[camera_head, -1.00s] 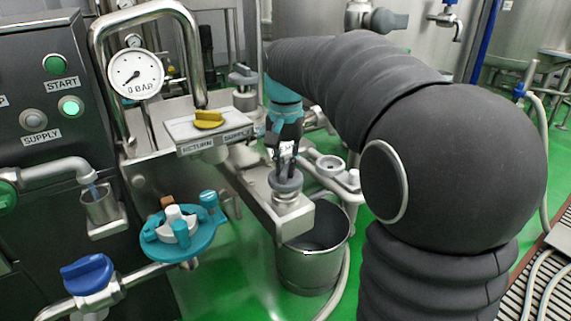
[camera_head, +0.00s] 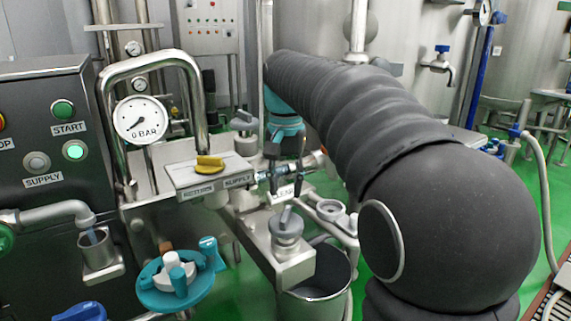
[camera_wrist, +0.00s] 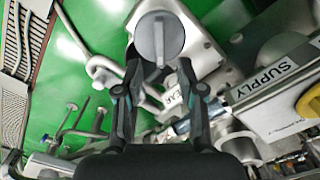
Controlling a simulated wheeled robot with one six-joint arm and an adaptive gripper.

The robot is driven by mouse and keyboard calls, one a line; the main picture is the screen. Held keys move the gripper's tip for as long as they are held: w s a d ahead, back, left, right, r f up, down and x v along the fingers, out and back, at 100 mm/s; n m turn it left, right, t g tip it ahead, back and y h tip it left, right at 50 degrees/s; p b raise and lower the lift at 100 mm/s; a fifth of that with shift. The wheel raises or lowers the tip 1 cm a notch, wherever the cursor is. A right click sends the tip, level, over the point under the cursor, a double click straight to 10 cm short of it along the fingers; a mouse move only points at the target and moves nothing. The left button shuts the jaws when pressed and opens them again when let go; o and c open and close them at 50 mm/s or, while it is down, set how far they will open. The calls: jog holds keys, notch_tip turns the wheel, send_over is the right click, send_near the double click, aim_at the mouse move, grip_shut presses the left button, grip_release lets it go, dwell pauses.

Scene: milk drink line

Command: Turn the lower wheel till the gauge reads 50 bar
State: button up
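A teal handwheel (camera_head: 176,281) with a white hub and a side knob sits low on the pipework, left of the middle in the head view. The round white pressure gauge (camera_head: 140,120) is above it on the bent pipe. Its needle points to the lower left, near the 0 BAR end. My gripper (camera_head: 284,178) hangs above a grey-handled valve (camera_head: 286,228), right of and higher than the handwheel. In the wrist view my gripper (camera_wrist: 158,76) has its fingers apart, with nothing between them. The valve's round grey knob (camera_wrist: 160,37) shows beyond the fingertips.
A plate with a yellow knob (camera_head: 209,164) marked RETURN and SUPPLY stands between gauge and gripper. A steel bucket (camera_head: 320,290) is under the valve block. A blue handle (camera_head: 80,312) is at bottom left. The control panel (camera_head: 40,190) stands left.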

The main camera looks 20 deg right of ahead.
aim_at(285, 213)
jog(key=shift+r, duration=2.6)
dwell(1.2)
